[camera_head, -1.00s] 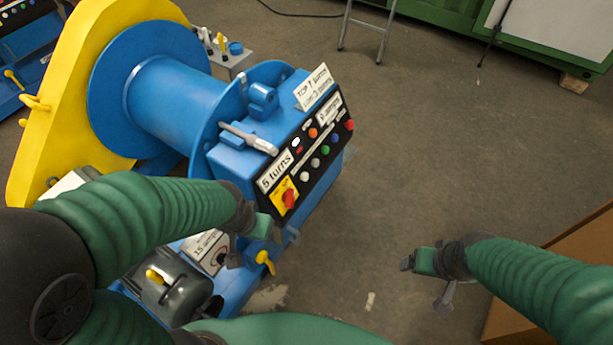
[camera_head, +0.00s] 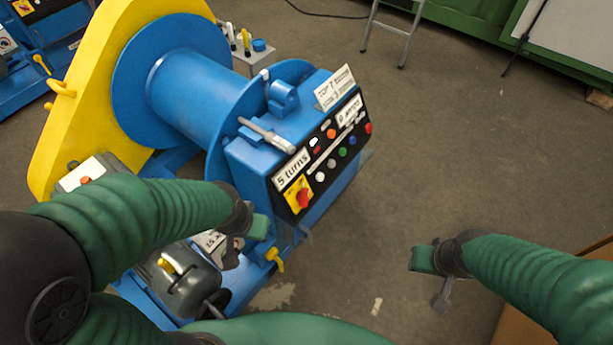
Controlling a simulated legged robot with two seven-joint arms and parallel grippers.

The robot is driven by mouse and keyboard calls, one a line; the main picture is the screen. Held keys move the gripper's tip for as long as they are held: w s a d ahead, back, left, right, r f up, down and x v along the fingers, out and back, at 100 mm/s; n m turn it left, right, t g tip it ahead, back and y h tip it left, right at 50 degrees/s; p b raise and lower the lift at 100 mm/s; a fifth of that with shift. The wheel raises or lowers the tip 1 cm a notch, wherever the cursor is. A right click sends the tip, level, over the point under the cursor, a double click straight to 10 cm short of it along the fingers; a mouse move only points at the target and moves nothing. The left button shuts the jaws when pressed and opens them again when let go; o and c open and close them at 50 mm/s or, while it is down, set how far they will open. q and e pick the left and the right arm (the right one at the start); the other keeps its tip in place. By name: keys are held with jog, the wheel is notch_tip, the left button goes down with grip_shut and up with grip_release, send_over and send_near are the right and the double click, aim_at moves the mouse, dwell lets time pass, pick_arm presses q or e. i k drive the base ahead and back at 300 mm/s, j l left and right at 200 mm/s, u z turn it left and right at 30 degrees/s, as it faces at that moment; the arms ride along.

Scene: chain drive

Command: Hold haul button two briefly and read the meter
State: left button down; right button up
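The blue winch machine (camera_head: 258,160) stands at centre left with a bare drum (camera_head: 196,95). Its black control panel (camera_head: 335,178) carries a row of coloured buttons (camera_head: 343,153) and a red knob on a yellow plate (camera_head: 300,196). I cannot read a number on any button. A white meter plate (camera_head: 212,241) low on the machine is mostly hidden behind my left gripper (camera_head: 246,248). That gripper is in front of the machine below the panel, apart from the buttons; its finger gap is unclear. My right gripper (camera_head: 428,278) is over bare floor, right of the machine, touching nothing.
A yellow chain guard (camera_head: 75,100) stands left of the drum. A grey motor (camera_head: 180,283) and a yellow lever (camera_head: 275,259) sit low in front. A brown box (camera_head: 530,315) is at lower right. A stepladder (camera_head: 387,35) stands behind. The floor right of the panel is clear.

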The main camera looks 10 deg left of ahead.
aim_at(319, 178)
jog(key=i+l+u, duration=0.15)
jog(key=l+u, duration=0.75)
jog(key=l, duration=0.15)
jog(key=l+u, duration=0.1)
jog(key=l, duration=1.15)
jog(key=i, duration=0.05)
